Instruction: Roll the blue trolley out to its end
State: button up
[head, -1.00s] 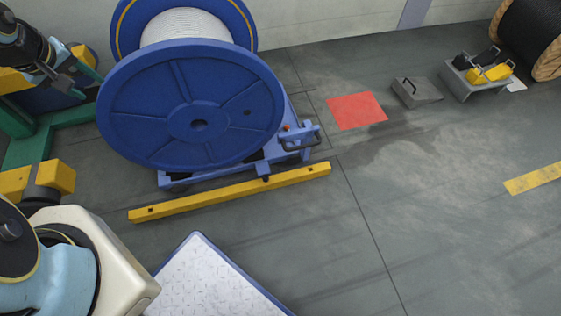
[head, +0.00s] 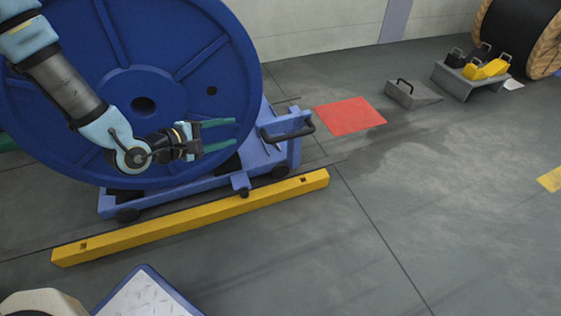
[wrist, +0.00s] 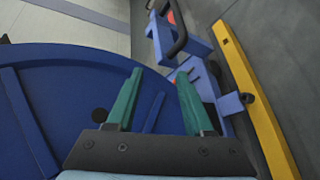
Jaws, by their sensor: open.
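The blue trolley (head: 170,197) stands on the floor along a yellow rail and carries a big blue reel (head: 190,70). Its black push handle (head: 288,132) is at its right end; it also shows at the top of the wrist view (wrist: 179,35). My gripper (head: 236,133) is in front of the reel's lower right, left of the handle and apart from it. Its two green fingers (wrist: 158,95) are spread and empty, pointing toward the handle end. A small dark knob (head: 244,192) sticks out low on the trolley's side.
The yellow rail (head: 190,218) lies along the trolley's near side. A red floor patch (head: 349,116) is beyond the handle end. Farther right are a grey wedge with a handle (head: 411,94), a stand with yellow and black chocks (head: 473,79) and a black cable drum (head: 525,35). The right foreground floor is clear.

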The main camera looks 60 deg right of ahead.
jog(key=n+g+h+b, duration=0.1)
jog(key=g+b, duration=0.1)
jog(key=b, duration=0.2)
send_near(274, 141)
jog(key=d, duration=0.1)
jog(key=shift+h, duration=0.3)
jog(key=b+x, duration=0.1)
jog(key=x, duration=0.2)
jog(key=b+x, duration=0.1)
jog(key=x, duration=0.3)
jog(key=f+b+x, duration=0.1)
jog(key=b+x, duration=0.1)
jog(key=x, duration=0.1)
jog(key=shift+s+d, duration=0.1)
jog(key=shift+s, duration=0.15)
jog(key=shift+s+d, duration=0.15)
jog(key=shift+d, duration=0.4)
grip_shut()
